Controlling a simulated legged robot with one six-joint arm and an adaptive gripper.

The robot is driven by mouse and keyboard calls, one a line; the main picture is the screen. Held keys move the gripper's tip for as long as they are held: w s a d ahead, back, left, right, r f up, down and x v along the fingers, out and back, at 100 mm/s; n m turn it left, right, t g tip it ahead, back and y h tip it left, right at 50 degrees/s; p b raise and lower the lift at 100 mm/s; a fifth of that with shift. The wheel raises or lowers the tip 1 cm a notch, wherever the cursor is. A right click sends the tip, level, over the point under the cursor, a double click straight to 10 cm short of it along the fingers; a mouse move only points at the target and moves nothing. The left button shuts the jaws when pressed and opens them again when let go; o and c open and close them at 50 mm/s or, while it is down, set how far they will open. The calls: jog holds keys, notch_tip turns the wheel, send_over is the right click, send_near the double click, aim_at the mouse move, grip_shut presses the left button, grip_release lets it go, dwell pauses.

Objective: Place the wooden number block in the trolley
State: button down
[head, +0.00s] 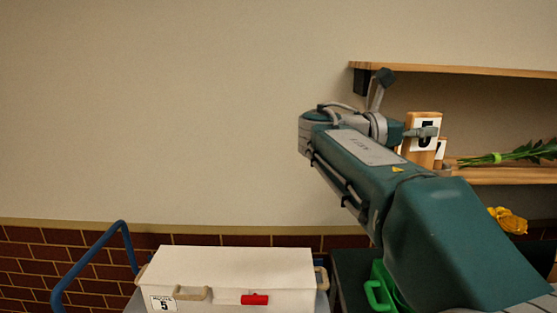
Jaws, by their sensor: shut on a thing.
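The wooden number block (424,119) is at the right, in front of the shelf unit. It is upright, with a white panel and a dark numeral partly covered by a grey finger. My gripper (422,132) is shut on this block; the arm hides some of the grip. The trolley shows at the lower left by its blue tube handle (88,265). A white lidded box (235,268) with a label reading 5 is beside the handle and hides most of the trolley.
A second wooden block (440,148) shows just behind the held one. Wooden shelves (460,71) hold green stems (510,154) at the right. A yellow flower (509,220) and a green container (379,288) are lower down. The wall area above the white box is clear.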

jog(key=w+a+f+n+t+y, duration=0.2)
jog(key=w+f+n+t, duration=0.15)
jog(key=f, duration=0.85)
jog(key=w+a+f+n+t+y, duration=0.25)
jog(key=w+f+t, duration=0.25)
jog(key=f, duration=0.6)
jog(key=s+a+f+n+t+y, duration=0.2)
jog(key=s+f+n+y, duration=0.1)
jog(key=f, duration=0.7)
jog(key=s+a+f+n+t+y, duration=0.3)
jog(key=f+y, duration=0.2)
jog(key=f, duration=0.6)
jog(key=shift+a+f, duration=0.25)
jog(key=shift+f, duration=0.05)
